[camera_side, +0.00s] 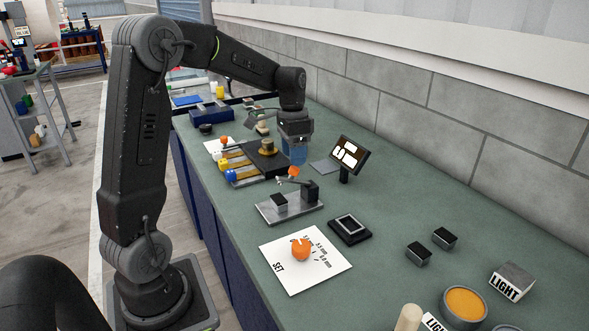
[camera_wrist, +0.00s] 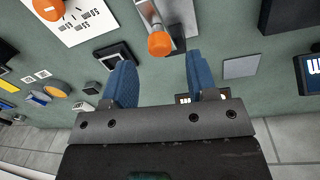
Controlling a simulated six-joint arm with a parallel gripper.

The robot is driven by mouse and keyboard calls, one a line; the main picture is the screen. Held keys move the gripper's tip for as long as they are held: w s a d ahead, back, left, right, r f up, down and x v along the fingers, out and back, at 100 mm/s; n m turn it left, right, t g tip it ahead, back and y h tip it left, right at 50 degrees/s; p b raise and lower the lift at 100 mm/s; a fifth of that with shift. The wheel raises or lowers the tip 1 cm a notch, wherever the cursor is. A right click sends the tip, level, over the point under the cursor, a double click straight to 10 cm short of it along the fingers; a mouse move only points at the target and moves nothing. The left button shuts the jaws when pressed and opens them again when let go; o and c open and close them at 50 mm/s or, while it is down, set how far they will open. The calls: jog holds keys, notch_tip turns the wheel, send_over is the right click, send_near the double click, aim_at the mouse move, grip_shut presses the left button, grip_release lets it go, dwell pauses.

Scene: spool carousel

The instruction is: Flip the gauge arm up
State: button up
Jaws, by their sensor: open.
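The gauge stands mid-bench in the side view, with a grey metal base plate (camera_side: 291,210), a black post (camera_side: 311,190) and a thin gauge arm. An orange tip (camera_side: 293,171) shows above the plate near the arm. In the wrist view the orange tip (camera_wrist: 160,43) appears ahead of my fingers, with the base (camera_wrist: 148,12) behind it. My gripper (camera_side: 295,152) is open, with blue fingers pointing down, just behind the gauge. In the wrist view my gripper (camera_wrist: 158,70) shows an empty gap lined up with the orange tip, apart from it. The arm's exact angle is hard to tell.
A tilted screen (camera_side: 349,156) stands close right of my gripper. A dark block with a tan spool (camera_side: 267,146) is on the left. A white card with an orange knob (camera_side: 301,250) and a black framed tray (camera_side: 350,229) lie in front. The bench right of the screen is clear.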

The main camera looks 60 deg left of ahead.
aim_at(294, 169)
jog(key=shift+d+f, duration=0.2)
jog(key=shift+f, duration=2.15)
grip_shut()
